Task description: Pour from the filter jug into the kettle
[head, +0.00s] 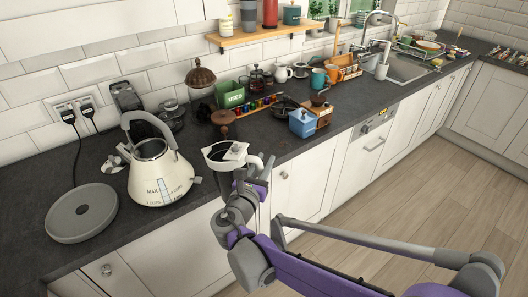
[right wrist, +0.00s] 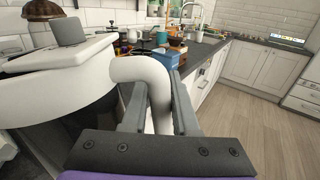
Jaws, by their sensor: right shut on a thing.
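The cream kettle (head: 158,178) with a grey handle stands upright on the worktop, right of its round grey base (head: 82,212). The filter jug (head: 225,152), with a white top and handle and a dark body, is right of the kettle, near the worktop's front edge, apart from the kettle. My right gripper (head: 258,172) is shut on the jug's white handle. In the right wrist view the fingers (right wrist: 158,100) close around the handle, and the jug (right wrist: 60,62) fills the left side, looking about upright. The jug's underside is hidden. My left gripper is not in view.
Behind the jug are a brown wooden piece (head: 222,118), a green box (head: 231,93), a row of colored capsules and a blue canister (head: 302,124). Sockets with plugs (head: 78,108) are on the wall.

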